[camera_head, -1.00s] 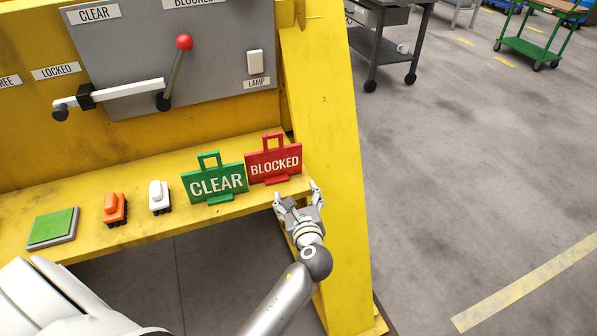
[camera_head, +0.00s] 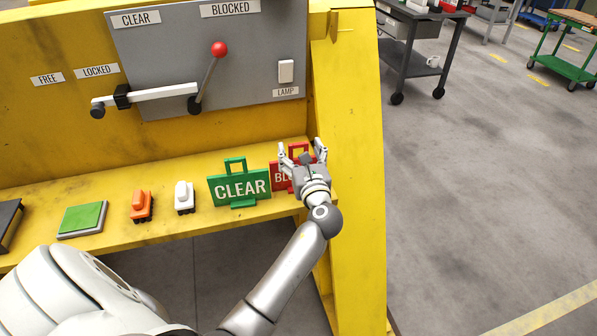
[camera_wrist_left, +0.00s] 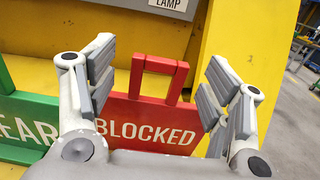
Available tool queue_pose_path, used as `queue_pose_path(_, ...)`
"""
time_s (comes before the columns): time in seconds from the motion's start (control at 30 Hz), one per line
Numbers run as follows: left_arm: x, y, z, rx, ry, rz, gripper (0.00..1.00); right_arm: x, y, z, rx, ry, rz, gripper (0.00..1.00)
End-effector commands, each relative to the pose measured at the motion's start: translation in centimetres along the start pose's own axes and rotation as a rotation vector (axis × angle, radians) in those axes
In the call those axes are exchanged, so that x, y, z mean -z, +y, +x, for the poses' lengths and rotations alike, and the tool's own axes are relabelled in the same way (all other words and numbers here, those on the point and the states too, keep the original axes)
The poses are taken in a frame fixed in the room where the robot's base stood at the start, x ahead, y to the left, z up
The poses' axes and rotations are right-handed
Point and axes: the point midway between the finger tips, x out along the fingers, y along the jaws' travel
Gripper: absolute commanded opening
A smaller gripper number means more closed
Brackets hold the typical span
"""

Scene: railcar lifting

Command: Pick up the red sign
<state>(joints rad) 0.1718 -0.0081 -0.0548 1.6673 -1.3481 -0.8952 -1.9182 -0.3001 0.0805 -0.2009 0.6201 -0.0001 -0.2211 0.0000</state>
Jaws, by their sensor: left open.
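The red sign (camera_head: 277,176), lettered BLOCKED, stands upright at the right end of the yellow shelf. My left gripper (camera_head: 302,151) is open in front of it and hides much of it in the head view. In the left wrist view the red sign (camera_wrist_left: 150,112) shows between the two spread fingers, with its square handle loop on top. The fingers stand on either side of the handle, and I see no grip on it. The right gripper is not in view.
The green CLEAR sign (camera_head: 239,186) stands just left of the red one. Small white (camera_head: 185,197) and orange (camera_head: 141,205) models and a green pad (camera_head: 83,219) sit further left. A yellow upright (camera_head: 352,150) rises close on the right. A lever panel (camera_head: 150,75) is behind.

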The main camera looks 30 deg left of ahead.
Motion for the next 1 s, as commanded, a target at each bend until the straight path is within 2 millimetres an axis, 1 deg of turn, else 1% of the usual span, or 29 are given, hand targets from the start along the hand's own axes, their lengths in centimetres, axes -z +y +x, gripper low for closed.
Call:
queue_pose_path(0.03,-0.2,0.0,0.9,-0.001,-0.001,0.001,0.73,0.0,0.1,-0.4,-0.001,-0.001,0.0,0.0)
queue_pose_path(0.1,-0.2,0.0,1.7,-0.001,-0.001,0.0,0.73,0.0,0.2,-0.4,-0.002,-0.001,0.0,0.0)
queue_pose_path(0.17,-0.1,0.0,2.2,0.0,0.001,0.0,0.73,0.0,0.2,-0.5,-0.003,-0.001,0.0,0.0)
queue_pose_path(0.43,0.0,0.0,2.5,0.001,0.001,-0.002,0.73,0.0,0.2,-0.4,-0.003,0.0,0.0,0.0)
queue_pose_path(0.9,0.0,0.0,2.5,0.001,0.001,-0.002,0.13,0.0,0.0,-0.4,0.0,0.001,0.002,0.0)
queue_pose_path(0.93,0.0,0.0,2.5,0.001,0.001,-0.002,0.09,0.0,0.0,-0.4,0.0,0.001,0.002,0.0)
queue_pose_path(1.0,0.0,0.0,2.5,0.001,0.0,-0.002,0.07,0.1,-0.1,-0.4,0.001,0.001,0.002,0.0)
